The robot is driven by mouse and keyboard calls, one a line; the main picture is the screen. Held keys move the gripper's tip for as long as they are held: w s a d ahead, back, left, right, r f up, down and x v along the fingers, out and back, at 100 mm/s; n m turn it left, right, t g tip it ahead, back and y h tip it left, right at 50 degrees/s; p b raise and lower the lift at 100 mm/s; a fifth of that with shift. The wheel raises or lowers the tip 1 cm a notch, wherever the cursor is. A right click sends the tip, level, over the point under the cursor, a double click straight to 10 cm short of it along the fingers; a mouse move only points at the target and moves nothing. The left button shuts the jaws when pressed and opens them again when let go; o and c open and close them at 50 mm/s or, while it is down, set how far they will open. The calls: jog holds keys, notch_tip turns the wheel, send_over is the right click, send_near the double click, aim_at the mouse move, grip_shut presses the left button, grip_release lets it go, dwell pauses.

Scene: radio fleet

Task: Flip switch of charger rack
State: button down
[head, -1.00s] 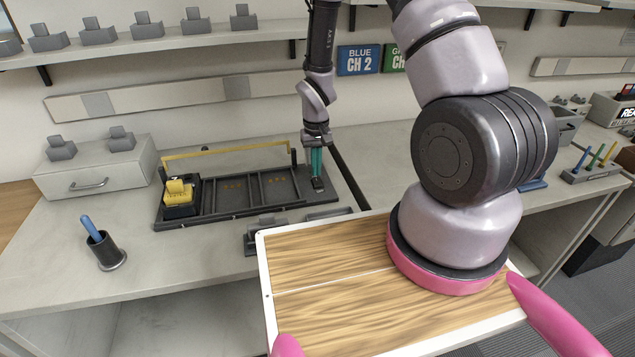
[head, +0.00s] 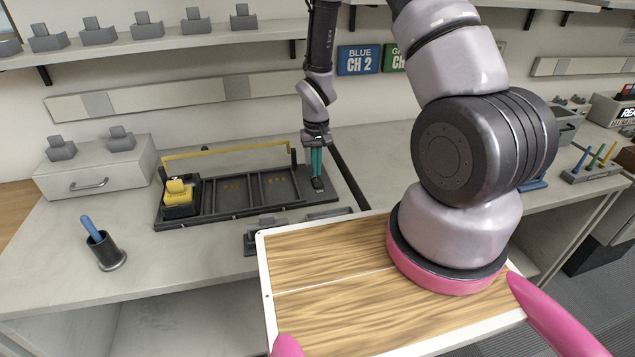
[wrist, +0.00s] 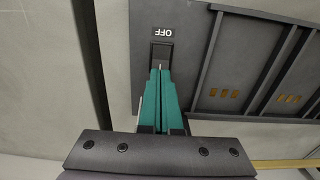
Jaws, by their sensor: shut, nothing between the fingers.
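The charger rack (head: 225,214) is a dark tray with dividers on the bench in the head view. Its switch (wrist: 161,52) is a small dark block on the right end panel, beside an OFF label (wrist: 163,32) that reads upside down in the wrist view. My gripper (head: 317,174) has teal fingers that are shut and empty. They point down at the switch, and in the wrist view the fingertips (wrist: 160,72) reach its near edge. The fingers partly cover the switch, so I cannot tell whether they touch it or which way it is tipped.
A yellow radio (head: 178,189) stands in the rack's leftmost bay. A yellow bar (head: 225,149) runs along the rack's back. A dark cup with a blue-handled tool (head: 104,250) stands at front left. A drawer box (head: 95,174) is at back left.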

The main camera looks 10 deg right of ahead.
jog(key=shift+f, duration=0.9)
dwell(0.5)
jog(key=shift+r, duration=3.5)
jog(key=shift+r, duration=0.1)
notch_tip(320, 180, up, 12)
jog(key=m+t, duration=0.1)
jog(key=t, duration=0.1)
send_over(316, 179)
jog(key=d, duration=0.2)
jog(key=s+d+r+m+t+y, duration=0.15)
jog(key=s+r, duration=0.25)
jog(key=r, duration=1)
jog(key=s+d+r+m+t, duration=0.1)
jog(key=s+d+r+t, duration=0.1)
jog(key=s+r, duration=1.2)
jog(key=shift+s+d+m+t, duration=0.2)
jog(key=shift+s+m+t, duration=0.15)
jog(key=shift+s+t, duration=0.45)
